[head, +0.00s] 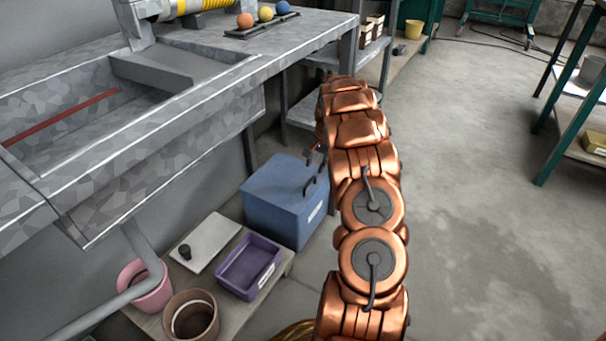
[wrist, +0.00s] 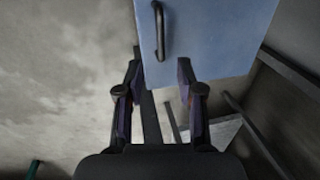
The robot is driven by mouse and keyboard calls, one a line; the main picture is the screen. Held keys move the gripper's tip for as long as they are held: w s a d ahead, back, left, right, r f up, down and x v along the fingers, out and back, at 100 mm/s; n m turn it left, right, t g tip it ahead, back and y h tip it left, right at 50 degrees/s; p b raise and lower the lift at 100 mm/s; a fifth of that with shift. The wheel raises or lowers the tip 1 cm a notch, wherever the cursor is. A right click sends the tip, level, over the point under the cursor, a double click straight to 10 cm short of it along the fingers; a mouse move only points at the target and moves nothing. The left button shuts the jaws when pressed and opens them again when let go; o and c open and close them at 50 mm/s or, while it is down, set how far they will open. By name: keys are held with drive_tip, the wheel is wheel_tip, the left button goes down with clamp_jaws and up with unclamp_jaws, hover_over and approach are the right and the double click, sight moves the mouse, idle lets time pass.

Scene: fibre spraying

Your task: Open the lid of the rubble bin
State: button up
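The rubble bin appears to be the blue box (head: 278,205) with a white label, on the floor beside the bench in the head view. Its blue lid (wrist: 215,35) looks shut. A black bar handle (wrist: 159,30) on the lid shows at the top of the wrist view. My gripper (wrist: 160,72) is open and empty, its two dark fingers spread apart. The handle lies beyond the fingertips, roughly in line with the gap between them, and appears apart from them. In the head view my copper arm hides most of the gripper and part of the bin's right side.
A grey bench with a trough (head: 70,115) overhangs the left. A low board holds a purple tray (head: 249,266), a white lid with a knob (head: 207,243), a pink bucket (head: 150,289) and a brown pot (head: 190,318). The floor (head: 480,230) to the right is clear.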

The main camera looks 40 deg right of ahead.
sight(310, 181)
drive_tip(key=f+b, duration=0.1)
drive_tip(key=f, duration=0.3)
drive_tip(key=w+f+b, duration=0.1)
drive_tip(key=f, duration=0.1)
drive_tip(key=shift+w+a+f+b, duration=0.1)
drive_tip(key=shift+f+b, duration=0.2)
drive_tip(key=shift+f, duration=0.05)
drive_tip(key=shift+w+a+f, duration=0.1)
drive_tip(key=shift+w+f, duration=0.05)
drive_tip(key=shift+f, duration=0.3)
drive_tip(key=shift+c, duration=0.3)
clamp_jaws()
